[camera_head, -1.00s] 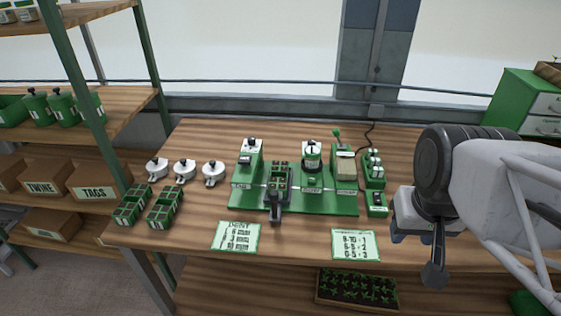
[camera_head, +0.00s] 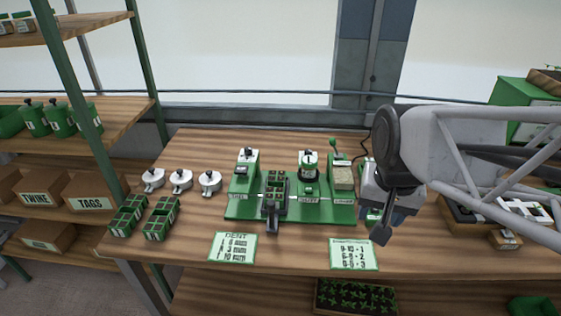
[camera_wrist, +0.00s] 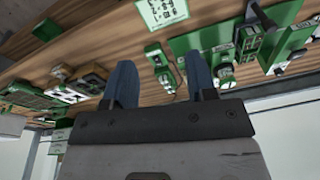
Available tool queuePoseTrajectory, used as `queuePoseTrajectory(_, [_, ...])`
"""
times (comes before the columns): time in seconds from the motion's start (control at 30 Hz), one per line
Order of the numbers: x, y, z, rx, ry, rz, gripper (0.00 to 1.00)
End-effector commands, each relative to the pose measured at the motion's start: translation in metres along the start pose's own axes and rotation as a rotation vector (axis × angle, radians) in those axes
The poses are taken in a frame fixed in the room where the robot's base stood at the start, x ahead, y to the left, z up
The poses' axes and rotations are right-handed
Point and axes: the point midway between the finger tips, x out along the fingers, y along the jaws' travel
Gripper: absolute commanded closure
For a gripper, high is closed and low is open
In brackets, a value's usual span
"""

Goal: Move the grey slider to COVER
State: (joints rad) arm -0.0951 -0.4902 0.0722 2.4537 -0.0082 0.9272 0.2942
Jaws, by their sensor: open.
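The grey slider (camera_head: 271,210) is a dark carriage with a front handle on the green seeder base (camera_head: 240,212). It stands between the left and middle stations and holds a small green tray (camera_head: 275,183). The right station (camera_head: 343,178), with a green-knobbed lever, carries a small label that I read as COVER; the slider is to its left. My gripper (camera_head: 392,212) is above the table, right of the base and apart from the slider. In the wrist view its two blue fingers (camera_wrist: 160,80) are spread, with nothing between them.
Several white lidded pots (camera_head: 181,181) and two green trays (camera_head: 160,218) stand left of the base. Two printed cards lie in front, one left (camera_head: 232,247) and one right (camera_head: 354,256). More trays and boxes (camera_head: 470,215) are at the right, partly behind my arm.

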Motion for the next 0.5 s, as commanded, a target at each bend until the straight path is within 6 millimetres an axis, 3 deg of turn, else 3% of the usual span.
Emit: queuePoseTrajectory(0.5, [0.037, -0.092, -0.064, 0.248, -0.081, 0.016, 0.48])
